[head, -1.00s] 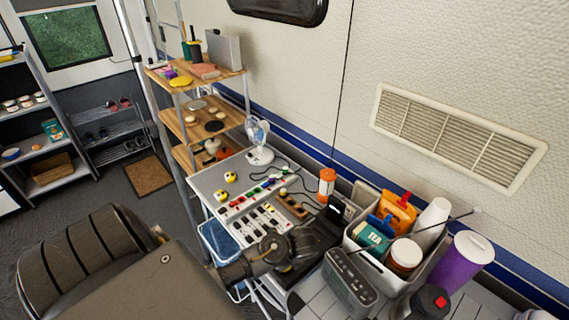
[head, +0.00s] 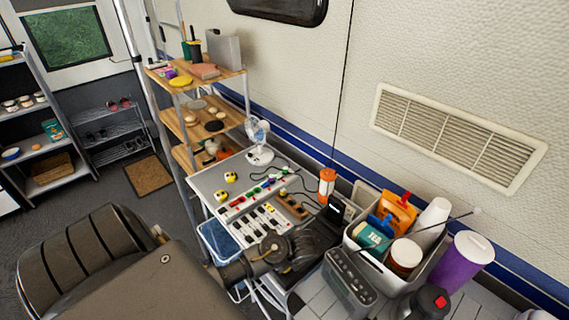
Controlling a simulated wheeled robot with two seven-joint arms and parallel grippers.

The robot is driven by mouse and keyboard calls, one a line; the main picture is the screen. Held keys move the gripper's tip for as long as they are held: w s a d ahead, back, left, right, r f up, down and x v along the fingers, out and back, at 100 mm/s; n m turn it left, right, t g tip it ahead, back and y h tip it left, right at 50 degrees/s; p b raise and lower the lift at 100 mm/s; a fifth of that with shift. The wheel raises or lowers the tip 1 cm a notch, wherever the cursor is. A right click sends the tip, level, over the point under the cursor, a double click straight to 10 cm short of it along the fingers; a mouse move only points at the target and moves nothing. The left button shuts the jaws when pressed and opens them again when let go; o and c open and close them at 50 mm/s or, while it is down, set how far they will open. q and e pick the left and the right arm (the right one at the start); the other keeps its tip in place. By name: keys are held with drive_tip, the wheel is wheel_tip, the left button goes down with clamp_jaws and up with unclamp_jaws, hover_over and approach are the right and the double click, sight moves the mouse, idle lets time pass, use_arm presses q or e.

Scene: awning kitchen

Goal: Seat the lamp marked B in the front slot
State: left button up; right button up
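No lamp with a readable letter B shows in the head view, and no front slot can be made out with certainty. Two small yellow-and-black pieces (head: 225,186) sit on the grey worktop (head: 207,183). A strip with small coloured pieces (head: 250,198) lies beside them, with a white block with dark openings (head: 256,228) in front. My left arm comes in from the lower left, and my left gripper (head: 312,240) is over the near right part of the worktop. It is dark against dark things, so its fingers and anything in them cannot be made out. My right gripper is not in view.
A small fan (head: 258,142) stands at the worktop's back, with cables near it. An orange-and-white bottle (head: 326,186), a grey radio (head: 350,285) and a filled caddy (head: 412,268) crowd the right. A wooden shelf unit (head: 205,84) stands behind. A blue-lined bin (head: 218,240) is at the left edge.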

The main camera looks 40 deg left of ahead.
use_arm(q)
drive_tip(key=shift+f, duration=0.15)
idle(0.3)
drive_tip(key=o, duration=1.2)
drive_tip(key=shift+o, duration=0.2)
drive_tip(key=shift+r, duration=3.5)
drive_tip(key=shift+d, duration=0.1)
